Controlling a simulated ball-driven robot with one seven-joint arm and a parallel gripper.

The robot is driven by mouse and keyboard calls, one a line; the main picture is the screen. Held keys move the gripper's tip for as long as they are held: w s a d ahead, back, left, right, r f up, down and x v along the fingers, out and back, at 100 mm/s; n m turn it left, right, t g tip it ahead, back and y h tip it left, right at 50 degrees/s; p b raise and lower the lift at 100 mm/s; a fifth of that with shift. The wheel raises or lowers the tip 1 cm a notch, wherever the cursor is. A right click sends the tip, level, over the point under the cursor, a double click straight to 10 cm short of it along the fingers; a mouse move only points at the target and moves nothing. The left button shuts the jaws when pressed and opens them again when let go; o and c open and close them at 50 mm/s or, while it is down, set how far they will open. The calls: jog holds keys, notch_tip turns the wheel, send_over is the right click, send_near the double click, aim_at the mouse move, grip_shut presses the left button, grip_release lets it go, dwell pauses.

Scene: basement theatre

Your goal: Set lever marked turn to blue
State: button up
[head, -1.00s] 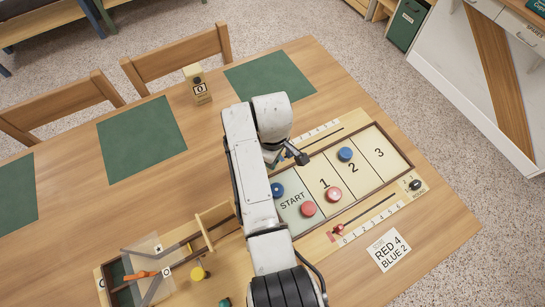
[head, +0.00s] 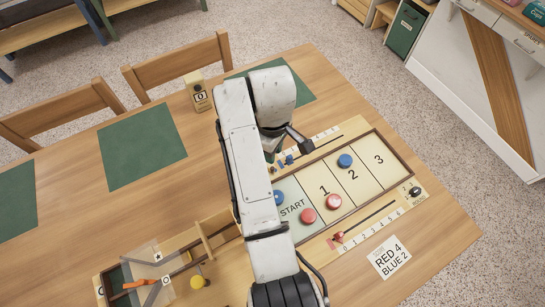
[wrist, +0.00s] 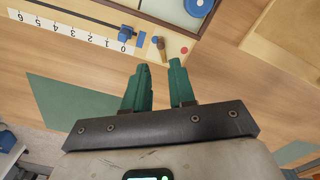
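The lever (wrist: 160,46) is a small brown handle at the board's edge in the wrist view. A blue mark (wrist: 142,39) is to its left and a red mark (wrist: 184,49) to its right. It seems to stand between the two marks, its end toward my gripper; any "turn" lettering is not readable. My gripper (wrist: 160,76) has two green fingers, apart with nothing between them. They are just short of the lever, which lies ahead of the gap; I see no contact. In the head view my arm hides most of this area.
A blue slider (wrist: 125,32) stands at 0 on a numbered scale beside the lever. The board (head: 372,172) carries red and blue discs. A score card (head: 389,257) lies at the front right. Green mats lie along the table.

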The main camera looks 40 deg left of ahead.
notch_tip(320, 180, up, 2)
jog(key=shift+r, duration=0.2)
jog(key=shift+f, duration=0.1)
dwell(0.4)
